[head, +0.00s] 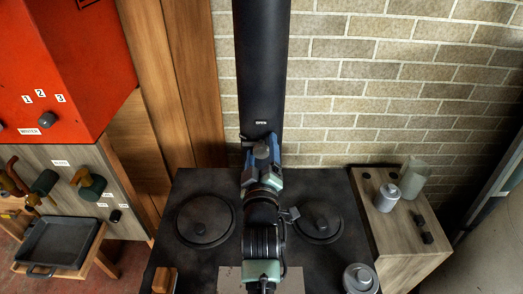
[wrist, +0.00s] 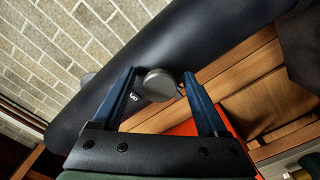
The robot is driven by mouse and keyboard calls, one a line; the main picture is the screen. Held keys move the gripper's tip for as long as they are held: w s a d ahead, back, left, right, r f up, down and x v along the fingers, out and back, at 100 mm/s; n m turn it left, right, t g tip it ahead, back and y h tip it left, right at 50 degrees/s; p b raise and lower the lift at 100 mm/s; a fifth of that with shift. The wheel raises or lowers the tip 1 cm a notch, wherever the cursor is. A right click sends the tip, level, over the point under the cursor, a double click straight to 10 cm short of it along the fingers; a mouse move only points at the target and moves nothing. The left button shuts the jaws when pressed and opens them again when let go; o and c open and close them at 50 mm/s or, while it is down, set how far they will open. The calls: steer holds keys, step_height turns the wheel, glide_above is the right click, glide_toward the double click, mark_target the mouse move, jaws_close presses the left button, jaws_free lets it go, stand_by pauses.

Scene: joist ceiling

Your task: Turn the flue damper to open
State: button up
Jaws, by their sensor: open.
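The flue pipe (head: 262,60) is a thick black pipe rising up the brick wall, with a small white "OPEN" label (head: 261,122) on its front. My gripper (head: 262,146) is at the lower part of the pipe, just below that label. In the wrist view, the damper's round grey knob (wrist: 158,84) stands in front of the pipe (wrist: 215,45), and my open gripper (wrist: 159,74) has one blue finger on each side of it. The fingers do not look closed on it. A white label beside the left finger is only partly visible. My arm hides the knob in the head view.
The black stovetop (head: 330,261) has two round lids (head: 205,220) (head: 317,222) and a metal pot (head: 360,279). A wooden side unit (head: 420,262) with grey canisters (head: 386,197) stands right. A red cabinet (head: 75,60) and a tray (head: 58,246) are left.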

jaws_close()
stand_by(0.3)
steer(key=shift+m, duration=0.4)
steer(key=m+b, duration=0.1)
steer(key=m, duration=0.2)
steer(key=shift+m, duration=0.3)
steer(key=m, duration=0.4)
steer(key=shift+m+b, duration=0.3)
steer(key=shift+b, duration=0.1)
steer(key=m, duration=0.5)
steer(key=shift+a, duration=0.1)
steer(key=shift+m+p, duration=0.65)
steer(key=shift+m, duration=1.35)
